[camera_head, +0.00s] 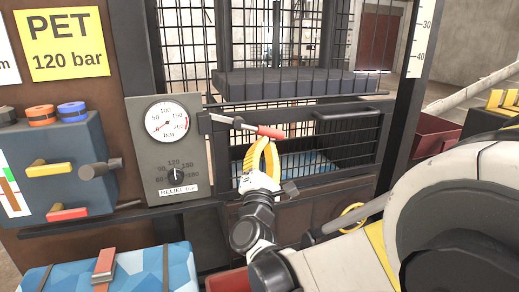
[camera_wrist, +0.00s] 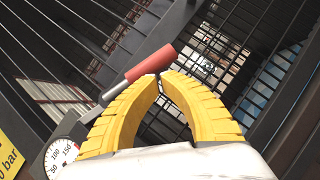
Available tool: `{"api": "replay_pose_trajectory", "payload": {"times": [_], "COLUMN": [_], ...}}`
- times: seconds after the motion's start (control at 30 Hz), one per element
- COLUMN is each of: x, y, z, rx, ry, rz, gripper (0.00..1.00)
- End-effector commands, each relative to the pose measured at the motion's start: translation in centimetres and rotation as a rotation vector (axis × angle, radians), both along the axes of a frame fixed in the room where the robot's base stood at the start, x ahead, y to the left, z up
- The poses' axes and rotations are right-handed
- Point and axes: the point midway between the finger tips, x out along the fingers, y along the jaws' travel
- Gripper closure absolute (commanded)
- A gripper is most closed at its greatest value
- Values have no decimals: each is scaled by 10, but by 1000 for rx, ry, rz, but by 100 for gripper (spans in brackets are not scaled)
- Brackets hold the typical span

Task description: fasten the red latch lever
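The latch lever has a red grip (camera_head: 270,132) on a grey arm and lies nearly level across the front of the dark mesh cage, tilted slightly down to the right. In the wrist view the red grip (camera_wrist: 150,62) crosses just beyond my fingertips. My gripper (camera_head: 265,142) has yellow ribbed fingers, bowed outward with their tips together. In the wrist view the tips of my gripper (camera_wrist: 160,75) meet at the lower edge of the red grip, with nothing visible between them. I cannot tell whether they touch the grip.
A pressure gauge panel (camera_head: 168,180) stands left of the lever. Farther left is a blue-grey box (camera_head: 88,150) with yellow and red handles. A blue patterned case (camera_head: 60,275) lies at lower left. A dark handle bar (camera_head: 345,114) crosses the cage on the right.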

Motion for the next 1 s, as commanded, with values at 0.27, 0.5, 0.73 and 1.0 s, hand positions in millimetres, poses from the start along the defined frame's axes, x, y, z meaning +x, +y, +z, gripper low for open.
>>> {"api": "replay_pose_trajectory", "payload": {"times": [0.27, 0.5, 0.73, 1.0], "x": [2, 3, 3, 2], "y": [-7, -8, -8, -7], "z": [8, 10, 10, 6], "rx": [3, 3, 3, 3], "ry": [0, 0, 0, 0], "rz": [-1, -1, -1, -2], "gripper": [100, 100, 100, 100]}}
